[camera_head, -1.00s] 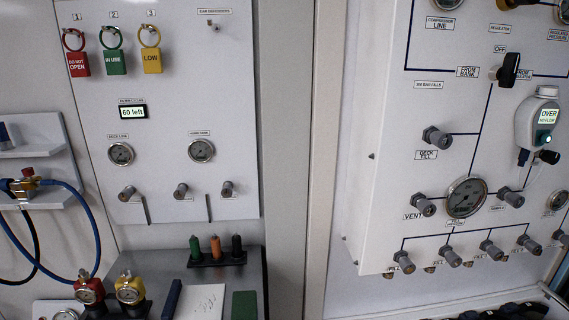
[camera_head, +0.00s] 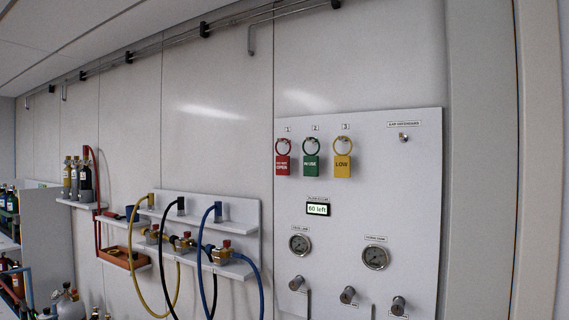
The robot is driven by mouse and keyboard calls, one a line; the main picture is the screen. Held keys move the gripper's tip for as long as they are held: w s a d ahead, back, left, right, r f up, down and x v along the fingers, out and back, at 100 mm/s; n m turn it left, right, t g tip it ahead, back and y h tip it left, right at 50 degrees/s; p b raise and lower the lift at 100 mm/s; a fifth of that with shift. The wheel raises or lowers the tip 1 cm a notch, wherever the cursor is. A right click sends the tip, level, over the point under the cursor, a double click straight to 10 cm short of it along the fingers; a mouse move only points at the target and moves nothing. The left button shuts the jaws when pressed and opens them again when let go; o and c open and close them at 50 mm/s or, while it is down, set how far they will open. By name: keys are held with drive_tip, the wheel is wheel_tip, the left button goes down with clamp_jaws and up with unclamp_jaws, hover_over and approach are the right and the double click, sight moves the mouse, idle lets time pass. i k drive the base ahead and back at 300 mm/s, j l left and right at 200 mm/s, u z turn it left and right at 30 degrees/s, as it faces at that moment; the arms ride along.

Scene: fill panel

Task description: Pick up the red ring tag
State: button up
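The red ring tag (camera_head: 282,165) hangs from a hook under the number 1 on the white wall panel (camera_head: 390,180). Its red ring is at the top and its plate carries white lettering, part of which reads OPEN. A green ring tag (camera_head: 311,166) hangs just right of it under number 2. A yellow ring tag (camera_head: 343,166) marked LOW hangs under number 3. My gripper is not in view.
Below the tags are a small display (camera_head: 318,209) reading 60 left, two gauges and several knobs. Left of the panel, shelves (camera_head: 235,233) hold valves with yellow, black and blue hoses (camera_head: 262,283). Cylinders (camera_head: 76,178) stand farther left. Pipes run along the upper wall.

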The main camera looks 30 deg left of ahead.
sight(282, 161)
drive_tip(key=i+j, duration=0.15)
drive_tip(key=j, duration=0.2)
drive_tip(key=i+j+u, duration=0.15)
drive_tip(key=j, duration=0.25)
drive_tip(key=i+j, duration=0.1)
drive_tip(key=j, duration=0.25)
drive_tip(key=i+j+u, duration=0.15)
drive_tip(key=j, duration=0.2)
drive_tip(key=i+j, duration=0.15)
drive_tip(key=j, duration=0.2)
drive_tip(key=u, duration=0.05)
